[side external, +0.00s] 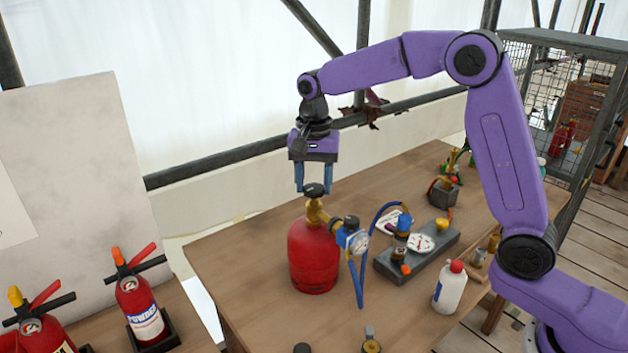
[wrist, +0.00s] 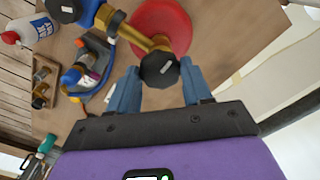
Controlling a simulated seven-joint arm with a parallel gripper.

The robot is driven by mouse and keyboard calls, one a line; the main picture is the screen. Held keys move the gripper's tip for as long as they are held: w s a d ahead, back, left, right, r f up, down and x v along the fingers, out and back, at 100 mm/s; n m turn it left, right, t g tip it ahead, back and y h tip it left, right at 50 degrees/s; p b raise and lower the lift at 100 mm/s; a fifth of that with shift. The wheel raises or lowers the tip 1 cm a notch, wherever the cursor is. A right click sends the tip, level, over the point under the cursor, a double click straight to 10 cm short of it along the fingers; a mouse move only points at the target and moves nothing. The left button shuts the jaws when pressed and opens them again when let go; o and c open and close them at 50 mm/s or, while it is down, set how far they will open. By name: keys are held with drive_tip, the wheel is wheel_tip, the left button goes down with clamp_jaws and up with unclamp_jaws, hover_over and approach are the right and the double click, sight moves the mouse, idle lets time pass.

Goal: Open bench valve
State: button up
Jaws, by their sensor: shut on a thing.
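A red gas cylinder (side external: 313,258) stands upright on the wooden bench, with a brass valve (side external: 317,212) on top. The valve carries a black knob (side external: 315,189), which also shows in the wrist view (wrist: 160,69). My gripper (side external: 314,187) points down from above the cylinder, its two blue fingers on either side of the knob and shut on it. A regulator with a gauge (side external: 357,241) is joined to the valve's side, with a blue hose hanging from it. The far side of the knob is hidden in the side view.
Right of the cylinder are a grey block with a dial (side external: 421,243), a white bottle with a red cap (side external: 450,287) and brass fittings (side external: 486,248). Fire extinguishers (side external: 138,300) stand at the lower left. The bench (side external: 240,262) is clear left of the cylinder.

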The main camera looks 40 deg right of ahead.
sight(314, 188)
drive_tip(key=shift+n, duration=0.3)
drive_tip(key=n, duration=0.5)
drive_tip(key=shift+n, duration=0.4)
drive_tip(key=n, duration=0.5)
drive_tip(key=shift+n, duration=0.4)
drive_tip(key=o, duration=1)
drive_tip(key=shift+o, duration=0.2)
drive_tip(key=shift+r, duration=0.15)
wheel_tip(314, 188, up, 17)
